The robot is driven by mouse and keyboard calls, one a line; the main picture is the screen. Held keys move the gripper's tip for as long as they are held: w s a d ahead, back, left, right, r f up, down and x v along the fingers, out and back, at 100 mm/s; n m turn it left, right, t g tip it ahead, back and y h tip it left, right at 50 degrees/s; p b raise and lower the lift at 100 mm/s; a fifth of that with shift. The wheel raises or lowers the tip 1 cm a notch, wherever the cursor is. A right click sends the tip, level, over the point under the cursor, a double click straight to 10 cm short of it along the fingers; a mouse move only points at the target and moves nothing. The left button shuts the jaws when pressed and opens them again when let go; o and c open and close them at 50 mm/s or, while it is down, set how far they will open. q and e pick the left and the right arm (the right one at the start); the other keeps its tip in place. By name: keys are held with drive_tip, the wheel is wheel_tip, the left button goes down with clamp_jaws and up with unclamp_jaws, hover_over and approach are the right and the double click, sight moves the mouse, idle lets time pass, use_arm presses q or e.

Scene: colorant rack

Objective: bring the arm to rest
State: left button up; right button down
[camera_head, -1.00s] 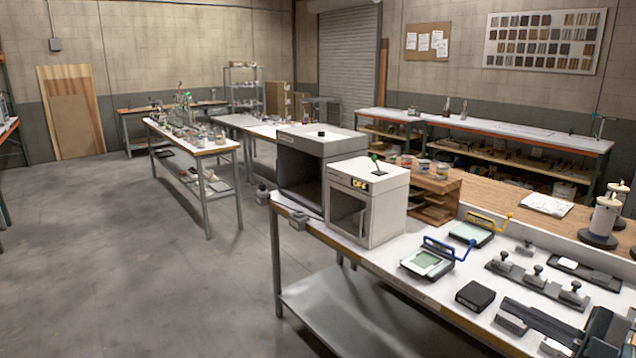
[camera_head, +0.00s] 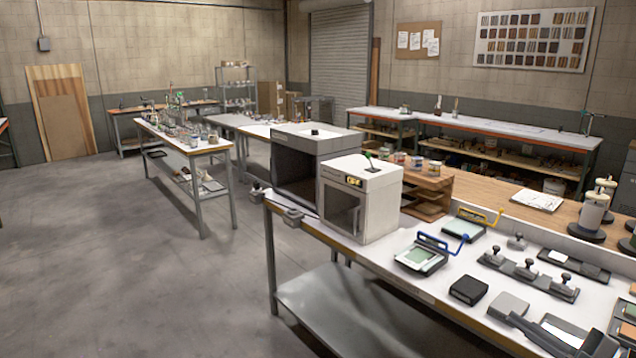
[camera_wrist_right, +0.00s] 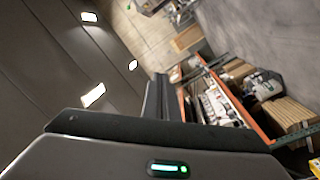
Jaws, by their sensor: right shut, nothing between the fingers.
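My right gripper (camera_head: 514,319) shows at the bottom right edge of the head view, over the near workbench. Its dark fingers are shut and empty, pointing left over the bench top, and its body is cut off by the frame edge. In the right wrist view the shut dark fingers (camera_wrist_right: 161,90) stick up past the grey gripper housing. My left gripper is in neither view.
The near workbench (camera_head: 390,273) holds a white booth (camera_head: 377,208), a black box (camera_head: 469,290), a device with a blue handle (camera_head: 421,258) and knobbed blocks (camera_head: 526,270). Grey floor (camera_head: 110,260) is clear at left. The wrist view shows a tilted orange-framed rack (camera_wrist_right: 230,82).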

drive_tip(key=s+d+f+m+h, duration=0.1)
drive_tip(key=d+f+m+h, duration=0.35)
drive_tip(key=f, duration=0.85)
drive_tip(key=d+f+m+h, duration=0.35)
drive_tip(key=d+f, duration=0.25)
drive_tip(key=f, duration=0.6)
drive_tip(key=s+f+m+g+h, duration=0.15)
drive_tip(key=s+f, duration=0.25)
drive_tip(key=f, duration=0.5)
drive_tip(key=s+f+m+g+h+b, duration=0.15)
drive_tip(key=s+f, duration=0.25)
drive_tip(key=f, duration=0.4)
drive_tip(key=s+f+g+p, duration=0.15)
drive_tip(key=s+f, duration=0.25)
drive_tip(key=f, duration=0.5)
drive_tip(key=s+a+f+m+g+b, duration=0.1)
drive_tip(key=s+a+f+g, duration=0.3)
drive_tip(key=s+f, duration=0.5)
drive_tip(key=s+a+f+m+g, duration=0.1)
drive_tip(key=s+a+f+g, duration=0.1)
drive_tip(key=s+a+f, duration=0.65)
drive_tip(key=s+a+f+g, duration=0.2)
drive_tip(key=s+a+f, duration=0.3)
drive_tip(key=s, duration=0.5)
drive_tip(key=s+a+f+g, duration=0.2)
drive_tip(key=s+a+f, duration=0.2)
drive_tip(key=s+a, duration=0.5)
drive_tip(key=shift+s+a+f+y+b, duration=0.3)
drive_tip(key=shift+s+f+b, duration=0.1)
drive_tip(key=shift+s, duration=0.75)
